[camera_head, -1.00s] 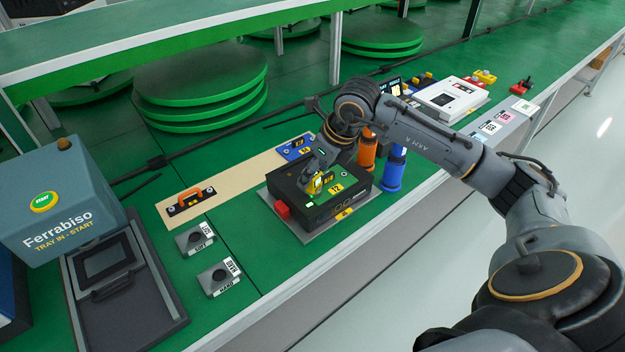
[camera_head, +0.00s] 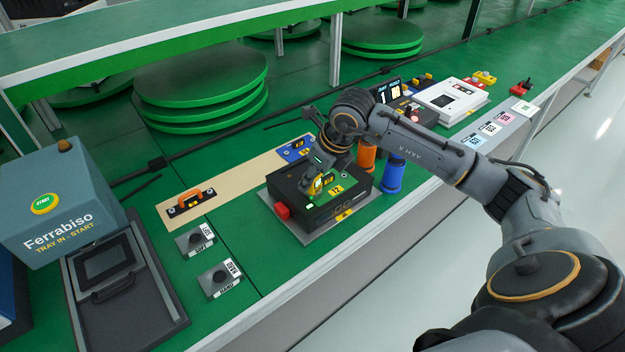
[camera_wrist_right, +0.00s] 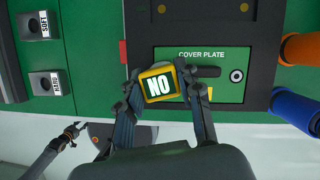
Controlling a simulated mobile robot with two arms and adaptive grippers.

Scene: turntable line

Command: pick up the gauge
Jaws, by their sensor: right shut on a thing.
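The gauge is a small yellow-framed block reading "NO" (camera_wrist_right: 159,84) in the right wrist view. In the head view it is a small yellow piece (camera_head: 316,187) over the top of the black box (camera_head: 345,207). My right gripper (camera_wrist_right: 160,88) has its fingers on both sides of the gauge and is shut on it. Whether the gauge touches the box top cannot be told. A grey arm with a small claw (camera_wrist_right: 72,131), likely my left, shows at the lower left of the wrist view; its jaws are too small to read.
The box has a green "COVER PLATE" panel (camera_wrist_right: 202,55) and a red knob (camera_head: 282,212). Orange (camera_head: 367,155) and blue (camera_head: 393,176) cylinders stand right beside it. Two grey blocks (camera_head: 195,240) (camera_head: 219,279) stand left. An orange-handled tool (camera_head: 190,200) lies on a tan strip.

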